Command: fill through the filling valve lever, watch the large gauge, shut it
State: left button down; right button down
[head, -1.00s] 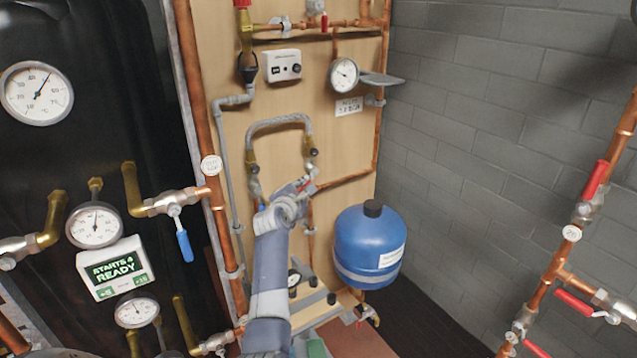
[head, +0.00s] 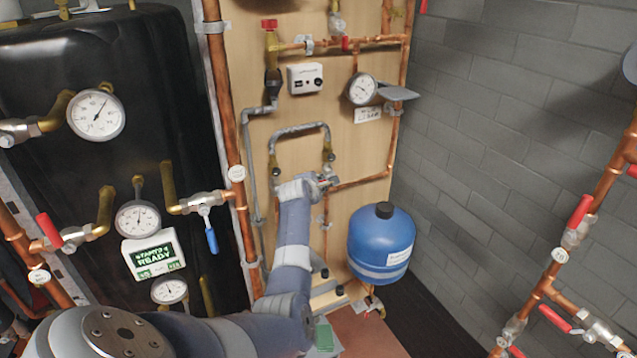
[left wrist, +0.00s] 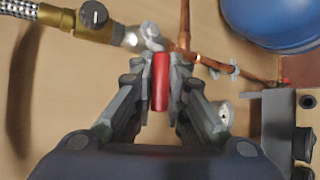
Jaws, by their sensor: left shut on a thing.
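My left gripper (head: 325,182) is at the wooden board, just below the right end of the grey braided hose loop (head: 300,130). In the left wrist view its fingers (left wrist: 160,78) are shut on a red lever (left wrist: 160,84), one on each side. The lever hangs from a small metal valve (left wrist: 152,38) between a brass fitting and copper pipe. In the head view the gripper largely hides the lever. A round white gauge (head: 361,88) is on the upper right of the board; its reading is too small to tell. My right gripper is not in view.
A blue vessel (head: 381,245) hangs close to the right of my left arm. A black tank (head: 95,60) with several dial gauges, such as an upper one (head: 96,114), stands left. A blue-handled valve (head: 210,238) is beside it. Copper pipes with red levers (head: 580,211) run at right.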

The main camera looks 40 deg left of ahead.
pick_arm(q)
jog(key=shift+a+r, duration=0.1)
jog(key=c, duration=1.6)
grip_release()
jog(key=shift+w, duration=0.1)
jog(key=shift+v, duration=6)
